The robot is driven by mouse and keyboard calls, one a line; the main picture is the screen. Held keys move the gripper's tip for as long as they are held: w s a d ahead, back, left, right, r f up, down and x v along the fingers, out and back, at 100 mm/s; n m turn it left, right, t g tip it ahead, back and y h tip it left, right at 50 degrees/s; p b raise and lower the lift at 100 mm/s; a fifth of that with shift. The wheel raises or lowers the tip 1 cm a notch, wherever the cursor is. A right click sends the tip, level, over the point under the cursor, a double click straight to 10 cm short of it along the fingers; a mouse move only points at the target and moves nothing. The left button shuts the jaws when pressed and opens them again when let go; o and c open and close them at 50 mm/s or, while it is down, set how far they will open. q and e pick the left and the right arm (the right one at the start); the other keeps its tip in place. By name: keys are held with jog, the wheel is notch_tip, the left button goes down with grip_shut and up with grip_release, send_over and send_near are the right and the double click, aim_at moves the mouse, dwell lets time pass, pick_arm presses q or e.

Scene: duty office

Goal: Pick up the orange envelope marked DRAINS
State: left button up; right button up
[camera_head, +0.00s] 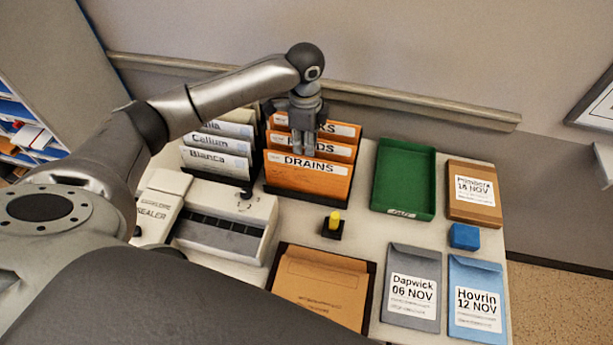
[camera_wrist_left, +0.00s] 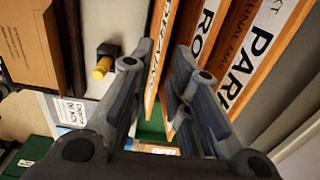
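The orange envelope marked DRAINS (camera_head: 308,178) stands upright at the front of a dark rack, before two more orange envelopes. One behind it reads ROADS (camera_head: 340,150), partly hidden by my gripper. My left gripper (camera_head: 301,146) points down over the rack at the top edge of DRAINS. In the left wrist view its fingers (camera_wrist_left: 155,88) are apart, with the DRAINS envelope (camera_wrist_left: 162,50) edge-on in the gap between them. I cannot tell whether a finger touches it. The rear envelope, PARKS (camera_wrist_left: 240,65), is right of the fingers there. My right gripper is not in view.
White envelopes (camera_head: 215,145) stand in a rack to the left. A sealer machine (camera_head: 225,225) is in front of them. A green tray (camera_head: 404,178), blue block (camera_head: 464,236), yellow-topped button (camera_head: 333,224) and several flat envelopes lie to the right and front.

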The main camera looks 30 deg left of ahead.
aim_at(307, 158)
pick_arm(q)
jog(key=shift+f, duration=0.25)
jog(key=f, duration=0.1)
jog(key=f+p, duration=0.1)
jog(key=f, duration=0.1)
jog(key=f+p, duration=0.1)
jog(key=f, duration=0.1)
jog(key=shift+w+d, duration=0.2)
jog(key=shift+w, duration=0.05)
grip_shut()
